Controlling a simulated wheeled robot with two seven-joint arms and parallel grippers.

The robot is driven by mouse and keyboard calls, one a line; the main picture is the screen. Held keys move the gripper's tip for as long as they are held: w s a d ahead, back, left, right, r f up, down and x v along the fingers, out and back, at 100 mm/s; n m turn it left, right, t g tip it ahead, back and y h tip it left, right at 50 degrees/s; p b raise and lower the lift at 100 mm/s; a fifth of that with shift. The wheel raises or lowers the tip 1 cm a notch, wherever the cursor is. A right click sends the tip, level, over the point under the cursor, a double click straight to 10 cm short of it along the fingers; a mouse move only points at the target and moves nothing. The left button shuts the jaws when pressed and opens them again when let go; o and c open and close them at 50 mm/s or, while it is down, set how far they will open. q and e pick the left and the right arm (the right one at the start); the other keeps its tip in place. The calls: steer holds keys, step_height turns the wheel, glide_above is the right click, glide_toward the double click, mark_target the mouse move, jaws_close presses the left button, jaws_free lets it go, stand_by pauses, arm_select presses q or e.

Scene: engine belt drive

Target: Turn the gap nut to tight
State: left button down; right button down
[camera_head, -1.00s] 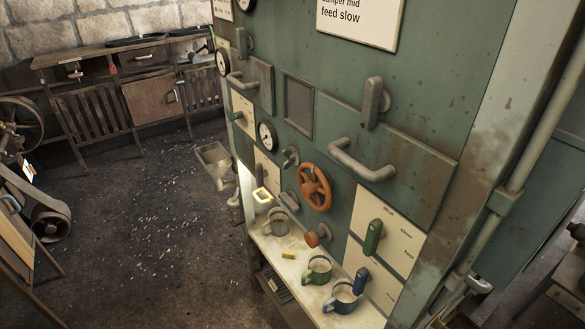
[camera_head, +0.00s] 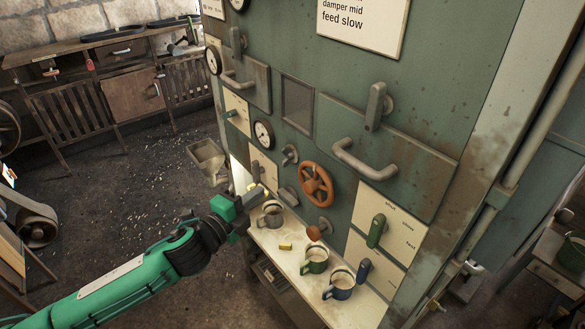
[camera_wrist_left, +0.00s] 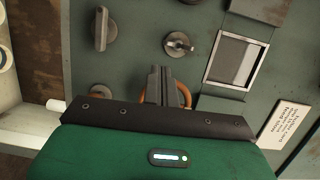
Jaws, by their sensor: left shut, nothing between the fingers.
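I cannot pick out a part marked as the gap nut in either view. A small round grey fitting with a wing-like bar (camera_wrist_left: 180,44) is on the green panel just beyond my fingertips in the left wrist view. A grey lever knob (camera_wrist_left: 100,28) is left of it. My left gripper (camera_wrist_left: 160,72) is shut and empty, with its fingers pointing at the panel. Part of an orange rim shows behind the fingers. In the head view my left gripper (camera_head: 258,196) is near the panel's lower left, left of the orange handwheel (camera_head: 316,184). My right gripper is not seen.
A pale shelf (camera_head: 305,262) below the panel holds a grey mug (camera_head: 271,215), a green mug (camera_head: 315,261), a blue mug (camera_head: 340,283) and a small yellow block (camera_head: 286,246). A bar handle (camera_head: 362,164) and a green lever (camera_head: 377,231) stick out from the panel.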

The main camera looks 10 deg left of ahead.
arm_select(q)
steer(key=r, duration=0.1)
steer(key=p, duration=0.4)
glide_toward(287, 156)
steer(key=shift+m, duration=0.3)
steer(key=w+d, duration=0.1)
steer(key=w+d+f, duration=0.1)
steer(key=w, duration=0.1)
steer(key=w+d, duration=0.1)
steer(key=shift+w+d+f, duration=0.25)
steer(key=shift+d+f, duration=0.1)
steer(key=shift+w+d+f, duration=0.1)
steer(key=shift+w+d, duration=0.15)
steer(key=shift+w, duration=0.25)
steer(key=shift+f+m, duration=0.1)
steer(key=shift+m, duration=0.2)
